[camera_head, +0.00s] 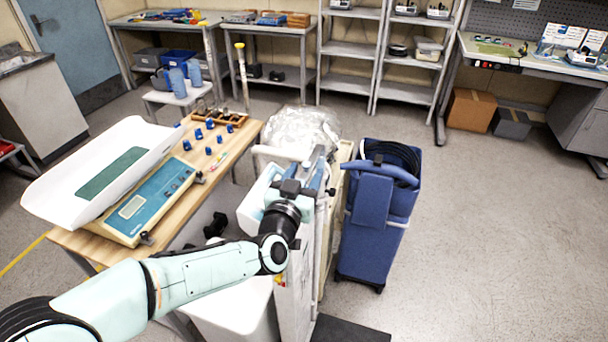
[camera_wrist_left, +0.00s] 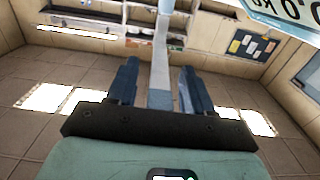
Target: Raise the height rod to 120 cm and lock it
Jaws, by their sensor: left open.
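My left gripper (camera_head: 316,168) reaches from the left to the top of a tall white column scale (camera_head: 296,292) in the head view. In the left wrist view my left gripper (camera_wrist_left: 158,85) is open, with its two dark blue fingers apart. A pale, narrow rod (camera_wrist_left: 160,60) with a greyer lower end stands between the fingers, with visible gaps on both sides. Part of a display with large digits and "kg" (camera_wrist_left: 288,14) shows at the upper right. My wrist hides much of the column top in the head view. Height marks and the lock cannot be made out. My right gripper is not in view.
A wooden table (camera_head: 222,160) with a baby scale (camera_head: 150,205) is on the left. A clear plastic-wrapped item (camera_head: 300,128) is behind. The floor (camera_head: 490,230) at right is free.

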